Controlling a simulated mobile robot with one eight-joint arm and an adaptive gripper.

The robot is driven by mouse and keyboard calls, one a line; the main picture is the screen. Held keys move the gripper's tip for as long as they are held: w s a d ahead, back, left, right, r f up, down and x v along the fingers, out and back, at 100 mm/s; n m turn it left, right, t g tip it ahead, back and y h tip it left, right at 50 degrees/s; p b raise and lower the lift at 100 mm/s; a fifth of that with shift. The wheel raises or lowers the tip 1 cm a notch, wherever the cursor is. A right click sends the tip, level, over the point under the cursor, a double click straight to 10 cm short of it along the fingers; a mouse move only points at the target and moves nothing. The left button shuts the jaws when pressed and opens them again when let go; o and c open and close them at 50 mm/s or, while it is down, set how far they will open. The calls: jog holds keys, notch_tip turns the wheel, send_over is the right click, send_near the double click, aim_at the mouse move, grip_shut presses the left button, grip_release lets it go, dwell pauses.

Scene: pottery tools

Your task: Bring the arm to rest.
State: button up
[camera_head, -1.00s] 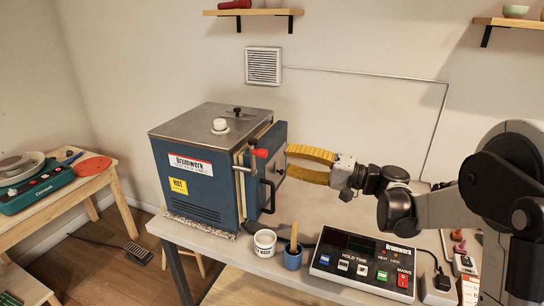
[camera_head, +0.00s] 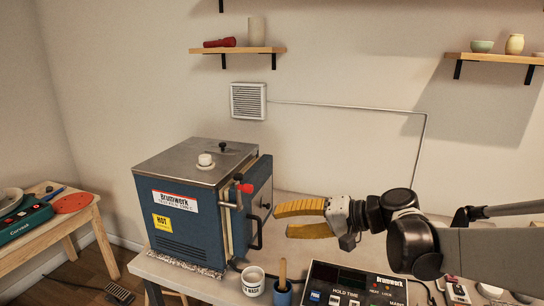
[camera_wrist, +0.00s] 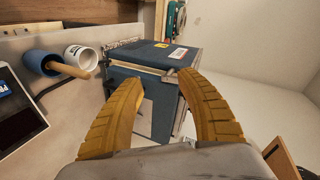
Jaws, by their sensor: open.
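My gripper (camera_head: 290,220), with two yellow ribbed fingers, is open and empty in the head view. It points left toward the blue kiln (camera_head: 195,210), in front of and just to the right of its door (camera_head: 260,205). In the wrist view the fingers (camera_wrist: 160,85) spread apart with the kiln (camera_wrist: 150,70) beyond them. I cannot tell from these views whether a finger touches the door. My arm (camera_head: 410,235) reaches in from the right above the table.
A white cup (camera_head: 253,283) and a blue cup with a wooden handle (camera_head: 283,292) stand at the table's front. A control box (camera_head: 350,285) lies below my arm. Shelves (camera_head: 240,50) hang on the wall. A side table (camera_head: 70,222) stands left.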

jog(key=s+d+f+h, duration=0.3)
jog(key=s+d+h, duration=0.1)
jog(key=s, duration=0.3)
jog(key=s+d+f+n+t+h, duration=0.1)
jog(key=s+d+f+h, duration=0.2)
jog(key=s, duration=0.4)
jog(key=s+d+f+h, duration=0.3)
jog(key=s+d+h, duration=0.2)
jog(key=s+d, duration=0.2)
jog(key=shift+d+n+h+b, duration=0.25)
jog(key=shift+n+h+b, duration=0.05)
jog(key=shift+b, duration=0.05)
jog(key=shift+s, duration=0.1)
